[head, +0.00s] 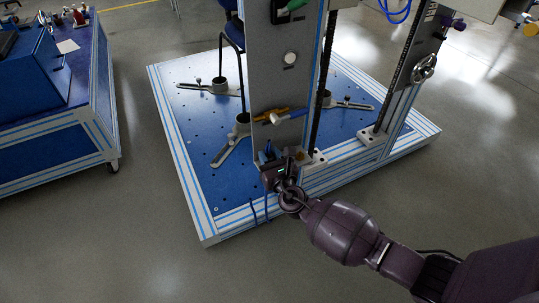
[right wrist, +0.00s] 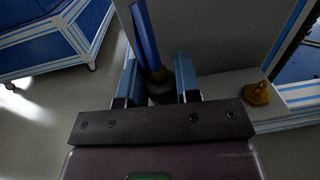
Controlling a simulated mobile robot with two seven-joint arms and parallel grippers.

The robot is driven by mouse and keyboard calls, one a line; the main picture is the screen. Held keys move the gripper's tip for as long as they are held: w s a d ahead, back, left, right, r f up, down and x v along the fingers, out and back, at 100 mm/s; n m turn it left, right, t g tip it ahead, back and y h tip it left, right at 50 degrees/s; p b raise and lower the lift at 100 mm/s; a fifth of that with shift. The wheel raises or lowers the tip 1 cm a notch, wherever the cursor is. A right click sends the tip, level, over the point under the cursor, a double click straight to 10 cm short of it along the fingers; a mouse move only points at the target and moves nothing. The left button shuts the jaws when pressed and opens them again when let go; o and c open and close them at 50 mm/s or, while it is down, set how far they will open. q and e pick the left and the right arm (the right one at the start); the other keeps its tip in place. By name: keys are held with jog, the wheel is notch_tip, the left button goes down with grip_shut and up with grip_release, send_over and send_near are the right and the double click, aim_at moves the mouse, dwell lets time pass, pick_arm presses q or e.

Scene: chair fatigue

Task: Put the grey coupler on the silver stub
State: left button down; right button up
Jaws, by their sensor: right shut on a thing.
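My right gripper (head: 268,158) is at the lower end of the upright grey panel, in front of its face. In the right wrist view, its two blue fingers (right wrist: 158,84) are shut on a dark grey cylindrical piece, which looks like the grey coupler (right wrist: 160,88). A blue hose or rod (right wrist: 146,35) runs up from that piece. The fingers and gripper body hide much of the coupler. I cannot make out the silver stub for certain in either view. My left gripper is out of view.
The grey panel (head: 278,85) stands on a blue perforated platform (head: 200,125) with white edging. A brass-coloured fitting (right wrist: 257,94) sits right of the gripper. An orange-and-blue part (head: 275,115) is on the panel above it. A blue cart (head: 50,150) stands left, with clear floor between.

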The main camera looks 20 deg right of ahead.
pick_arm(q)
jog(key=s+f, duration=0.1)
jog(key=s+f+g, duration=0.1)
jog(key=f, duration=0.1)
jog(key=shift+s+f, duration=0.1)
pick_arm(e)
jog(key=shift+s+f, duration=0.15)
jog(key=shift+f, duration=0.4)
jog(key=o, duration=1)
jog(key=shift+s, duration=0.15)
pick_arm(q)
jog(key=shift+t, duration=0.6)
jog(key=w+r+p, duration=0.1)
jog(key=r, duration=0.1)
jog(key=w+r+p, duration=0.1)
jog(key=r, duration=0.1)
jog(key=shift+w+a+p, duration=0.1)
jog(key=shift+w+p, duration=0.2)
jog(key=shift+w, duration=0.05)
pick_arm(e)
jog(key=s, duration=1)
jog(key=shift+s+a+r, duration=0.15)
jog(key=shift+a+r, duration=0.05)
jog(key=shift+r, duration=0.2)
jog(key=shift+r, duration=0.1)
